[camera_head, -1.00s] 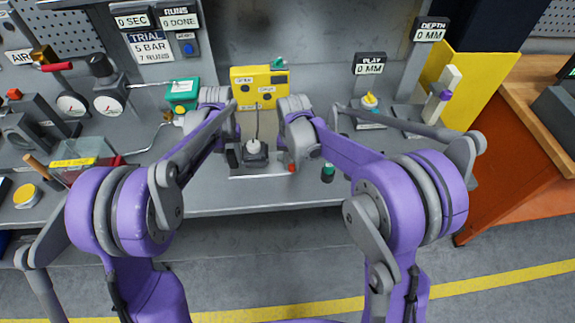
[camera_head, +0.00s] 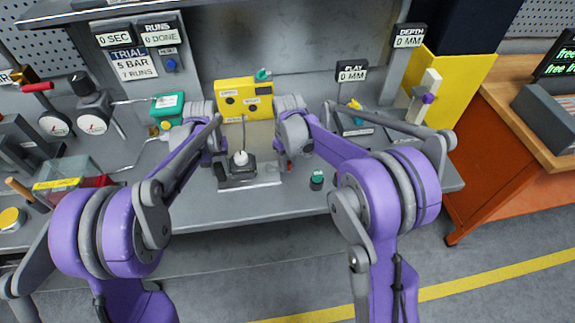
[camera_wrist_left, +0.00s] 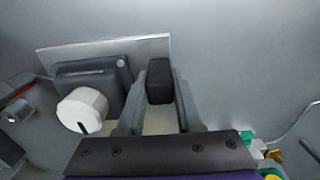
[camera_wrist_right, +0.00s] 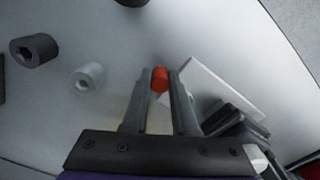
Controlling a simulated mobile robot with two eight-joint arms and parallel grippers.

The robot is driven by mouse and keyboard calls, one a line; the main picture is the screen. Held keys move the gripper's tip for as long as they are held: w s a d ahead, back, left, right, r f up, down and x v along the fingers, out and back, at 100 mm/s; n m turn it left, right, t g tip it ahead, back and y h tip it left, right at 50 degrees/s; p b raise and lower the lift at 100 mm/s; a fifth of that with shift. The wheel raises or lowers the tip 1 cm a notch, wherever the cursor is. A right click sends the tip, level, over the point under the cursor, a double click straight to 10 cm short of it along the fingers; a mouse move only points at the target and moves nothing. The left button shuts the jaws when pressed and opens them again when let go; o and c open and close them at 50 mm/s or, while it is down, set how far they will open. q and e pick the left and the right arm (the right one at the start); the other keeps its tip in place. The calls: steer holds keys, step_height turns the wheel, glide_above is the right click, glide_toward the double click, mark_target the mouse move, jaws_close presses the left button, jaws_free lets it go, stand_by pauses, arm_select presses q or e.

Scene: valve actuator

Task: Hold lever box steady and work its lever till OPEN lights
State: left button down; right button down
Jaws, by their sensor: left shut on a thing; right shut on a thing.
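The small dark box (camera_head: 238,166) with a white knob on top stands on a pale metal plate (camera_head: 262,182) at the bench front. In the left wrist view the box (camera_wrist_left: 88,75) and its white knob (camera_wrist_left: 82,110) lie left of the fingers. My left gripper (camera_wrist_left: 160,85) is shut on a dark upright block (camera_wrist_left: 159,72) on the plate. My right gripper (camera_wrist_right: 160,82) is shut on a small red piece (camera_wrist_right: 160,72) just beyond the plate's end. Whether the red piece joins the box is hidden. No lit OPEN lamp can be made out.
A yellow box (camera_head: 243,98) stands behind, with a thin cable running toward the dark box. A dark green-topped cylinder (camera_head: 317,179) stands to the right. The bench front edge is close.

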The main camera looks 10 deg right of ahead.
steer(key=shift+w+n, duration=0.2)
steer(key=shift+n, duration=0.1)
stand_by(0.4)
steer(key=c, duration=0.7)
jaws_free()
step_height(320, 180, up, 12)
steer(key=shift+s, duration=0.1)
